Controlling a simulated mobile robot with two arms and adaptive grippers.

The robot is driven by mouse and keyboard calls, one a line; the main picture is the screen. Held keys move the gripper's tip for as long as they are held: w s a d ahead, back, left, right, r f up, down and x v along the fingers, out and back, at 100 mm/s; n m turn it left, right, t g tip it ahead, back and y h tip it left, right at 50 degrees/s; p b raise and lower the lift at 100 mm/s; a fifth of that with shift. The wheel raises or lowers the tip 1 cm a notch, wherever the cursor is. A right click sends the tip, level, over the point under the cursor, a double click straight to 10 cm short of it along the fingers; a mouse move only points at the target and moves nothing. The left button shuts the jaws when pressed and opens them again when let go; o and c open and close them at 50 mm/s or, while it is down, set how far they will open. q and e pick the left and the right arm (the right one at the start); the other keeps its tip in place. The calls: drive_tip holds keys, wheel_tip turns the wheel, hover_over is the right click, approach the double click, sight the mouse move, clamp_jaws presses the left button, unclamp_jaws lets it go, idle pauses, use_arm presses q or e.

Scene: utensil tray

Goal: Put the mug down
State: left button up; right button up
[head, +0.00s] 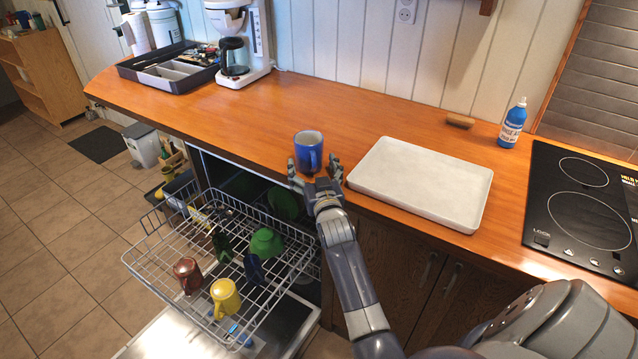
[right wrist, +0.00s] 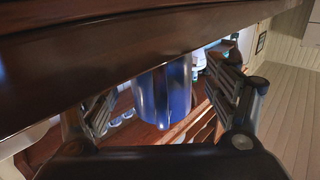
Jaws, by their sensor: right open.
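A blue mug (head: 308,151) stands upright on the orange wooden counter (head: 278,112), near its front edge and left of the white tray. My right gripper (head: 315,174) is at the counter's front edge, just in front of the mug. Its fingers are spread open, one toward each side of the mug. In the right wrist view the mug (right wrist: 163,95) shows between the two open fingers (right wrist: 165,108), with a gap beside it. My left gripper is not in view.
An empty white tray (head: 374,190) lies right of the mug. The open dishwasher rack (head: 150,256) below holds a red mug (head: 187,275), a yellow mug (head: 225,298) and green dishes. A coffee maker (head: 262,40) and utensil tray (head: 128,70) stand at the back left; a cooktop (head: 545,205) is right.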

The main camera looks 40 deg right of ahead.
drive_tip(key=v, duration=0.8)
drive_tip(key=a+f+n+y, duration=0.35)
drive_tip(key=a+f, duration=0.25)
drive_tip(key=a, duration=0.4)
drive_tip(key=s+a+f+n+g+y, duration=0.15)
drive_tip(key=s+f, duration=0.25)
drive_tip(key=f, duration=0.6)
drive_tip(key=s+a+f+g+y, duration=0.1)
drive_tip(key=s+a+f+g, duration=0.25)
drive_tip(key=f, duration=0.65)
drive_tip(key=s+a+f+n+g+y, duration=0.15)
drive_tip(key=s+f, duration=0.35)
drive_tip(key=f, duration=0.5)
drive_tip(key=s+f+g, duration=0.5)
drive_tip(key=s+f, duration=1.1)
drive_tip(key=s, duration=0.3)
drive_tip(key=s+f+g, duration=0.2)
drive_tip(key=s+f, duration=0.1)
drive_tip(key=s, duration=0.6)
drive_tip(key=s+d+f+g, duration=0.1)
drive_tip(key=s+f+g, duration=0.1)
drive_tip(key=s, duration=0.7)
drive_tip(key=shift+d+f+h, duration=0.15)
drive_tip(key=shift+f+h, duration=0.2)
drive_tip(key=shift+f, duration=0.15)
drive_tip(key=shift+s+n, duration=0.1)
drive_tip(key=shift+n, duration=0.15)
